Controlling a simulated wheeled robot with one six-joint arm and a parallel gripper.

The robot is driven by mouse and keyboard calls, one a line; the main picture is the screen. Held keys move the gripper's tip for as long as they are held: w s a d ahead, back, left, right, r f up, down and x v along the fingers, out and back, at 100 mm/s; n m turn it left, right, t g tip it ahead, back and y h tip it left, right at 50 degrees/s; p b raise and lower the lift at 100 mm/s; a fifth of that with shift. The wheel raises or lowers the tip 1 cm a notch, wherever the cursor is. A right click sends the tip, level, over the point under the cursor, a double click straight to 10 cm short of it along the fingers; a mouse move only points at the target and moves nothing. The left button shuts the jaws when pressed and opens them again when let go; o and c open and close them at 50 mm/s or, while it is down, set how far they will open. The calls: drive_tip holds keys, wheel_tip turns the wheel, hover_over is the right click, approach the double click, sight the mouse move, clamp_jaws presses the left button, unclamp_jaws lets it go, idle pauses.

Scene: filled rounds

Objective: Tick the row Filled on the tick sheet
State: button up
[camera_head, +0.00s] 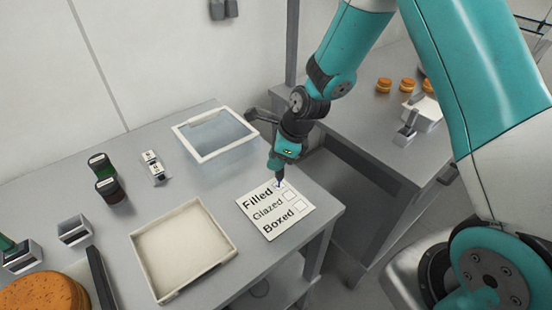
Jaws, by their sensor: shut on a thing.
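The tick sheet (276,228) lies near the right end of the table, a white card with the rows Filled, Glazed and Boxed and a box beside each. My gripper (279,163) is above its top edge, pointing down, shut on a dark pen (280,175). The pen's tip is at the Filled box (277,186), where a small blue-purple trace shows. I cannot tell whether the tip touches the card or whether the trace is a full tick. The Glazed box (288,195) and Boxed box (299,205) look blank.
A beige tray (135,250) stands left of the sheet, and a clear white-rimmed bin (202,159) behind. Dark labelled jars (109,189) and a small white labelled item (154,168) stand farther left. Orange-brown rounds (408,85) sit on the right-hand table.

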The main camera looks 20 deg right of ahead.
drive_tip(key=shift+r+p, duration=1.75)
drive_tip(key=shift+r, duration=0.5)
